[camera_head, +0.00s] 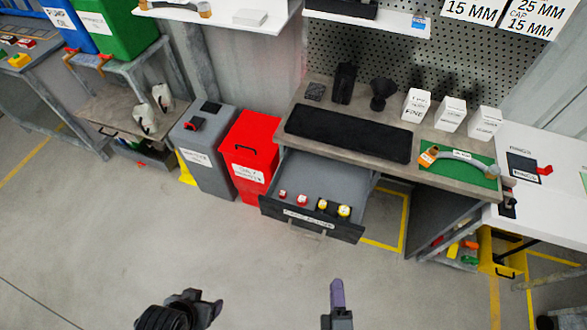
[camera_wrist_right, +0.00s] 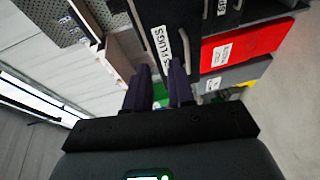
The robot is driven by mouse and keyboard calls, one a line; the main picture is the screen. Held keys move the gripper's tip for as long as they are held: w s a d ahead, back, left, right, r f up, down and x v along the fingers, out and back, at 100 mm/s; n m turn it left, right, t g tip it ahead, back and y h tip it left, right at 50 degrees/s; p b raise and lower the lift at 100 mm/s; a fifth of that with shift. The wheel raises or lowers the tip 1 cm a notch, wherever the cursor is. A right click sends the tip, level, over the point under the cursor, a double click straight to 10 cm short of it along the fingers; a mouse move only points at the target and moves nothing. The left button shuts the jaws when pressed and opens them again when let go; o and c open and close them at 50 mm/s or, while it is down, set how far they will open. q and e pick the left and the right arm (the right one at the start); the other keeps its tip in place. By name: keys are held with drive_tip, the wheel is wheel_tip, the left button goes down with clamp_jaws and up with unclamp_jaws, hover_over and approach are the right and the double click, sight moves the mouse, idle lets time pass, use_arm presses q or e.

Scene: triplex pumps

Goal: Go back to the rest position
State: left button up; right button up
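My right gripper (camera_head: 338,290) is at the bottom centre of the head view, over bare floor in front of the open drawer. In the right wrist view its two purple fingers (camera_wrist_right: 161,70) stand apart with nothing held between them. My left gripper (camera_head: 210,304) is at the bottom left of the head view, also over the floor. Its dark fingers are seen at a slant, and their opening is unclear.
A drawer (camera_head: 310,222) holding red and yellow plugs stands open below the workbench (camera_head: 440,140). A red bin (camera_head: 248,150) and a grey bin (camera_head: 205,155) stand left of it. A white table (camera_head: 560,220) is at right. The front floor is clear.

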drive_tip(key=w+d+r+m+g, duration=0.5)
drive_tip(key=w+d+r+m, duration=0.1)
drive_tip(key=d+r, duration=0.2)
drive_tip(key=s+d+r+m+g, duration=0.1)
drive_tip(key=s+d+m+g, duration=0.1)
drive_tip(key=s+m+g, duration=0.8)
use_arm(q)
wheel_tip(320, 180, up, 31)
drive_tip(key=s+p, duration=0.1)
drive_tip(key=p, duration=3)
use_arm(e)
wheel_tip(320, 180, up, 31)
drive_tip(key=s+n+t, duration=0.1)
drive_tip(key=t, duration=0.1)
use_arm(q)
wheel_tip(320, 180, down, 56)
drive_tip(key=b, duration=5.6)
drive_tip(key=shift+f, duration=0.15)
use_arm(e)
wheel_tip(320, 180, down, 56)
drive_tip(key=shift+s, duration=0.15)
use_arm(q)
drive_tip(key=shift+d, duration=0.15)
